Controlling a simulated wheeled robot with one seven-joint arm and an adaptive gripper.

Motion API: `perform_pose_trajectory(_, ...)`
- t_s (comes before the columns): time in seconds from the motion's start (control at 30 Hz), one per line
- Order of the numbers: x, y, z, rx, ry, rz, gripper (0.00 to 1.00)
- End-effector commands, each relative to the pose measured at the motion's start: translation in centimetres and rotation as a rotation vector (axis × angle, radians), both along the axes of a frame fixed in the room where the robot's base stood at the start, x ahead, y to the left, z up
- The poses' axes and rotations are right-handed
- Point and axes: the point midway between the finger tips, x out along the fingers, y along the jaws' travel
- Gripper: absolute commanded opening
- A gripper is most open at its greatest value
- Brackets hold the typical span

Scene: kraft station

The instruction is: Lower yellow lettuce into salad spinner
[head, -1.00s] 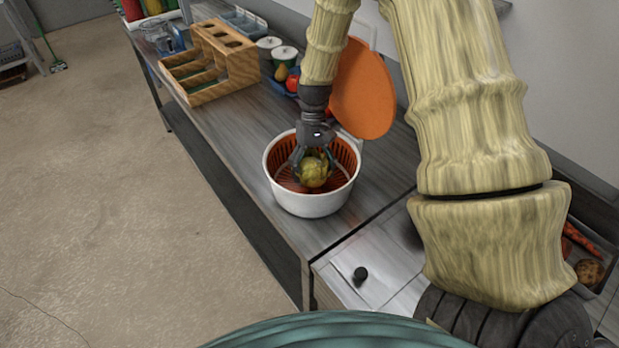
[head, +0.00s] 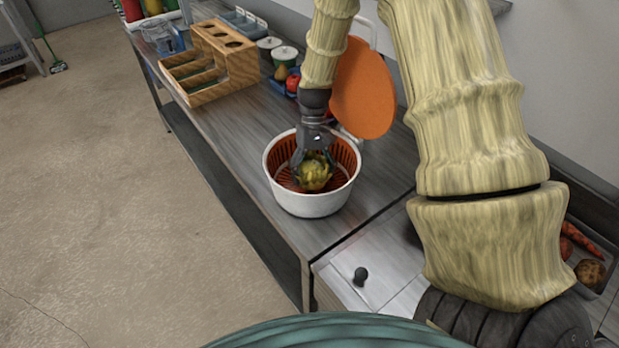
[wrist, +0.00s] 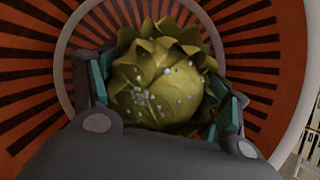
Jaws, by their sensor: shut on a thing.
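The yellow lettuce (head: 314,172) is a leafy yellow-green head held by my gripper (head: 313,165). The gripper is shut on it, with a finger on each side, and points down into the salad spinner (head: 312,206). The spinner is a white bowl with an orange slotted basket (head: 347,155) inside. In the wrist view the lettuce (wrist: 160,80) fills the middle, between the teal-padded fingers (wrist: 165,95), with the orange basket (wrist: 40,60) around it. I cannot tell whether the lettuce touches the basket floor.
An orange round board (head: 362,90) stands upright behind the spinner. A wooden rack (head: 213,62) and white-lidded pots (head: 284,55) stand farther back on the grey counter (head: 235,135). A tray of carrots and potatoes (head: 590,255) is at right. The counter left of the spinner is clear.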

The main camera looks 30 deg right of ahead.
Motion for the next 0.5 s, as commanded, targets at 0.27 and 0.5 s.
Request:
perform_pose_trajectory(0.27,0.0,0.0,-0.33,0.0,0.0,0.0,0.5)
perform_pose_trajectory(0.5,0.0,0.01,-0.6,0.0,0.0,0.0,0.5)
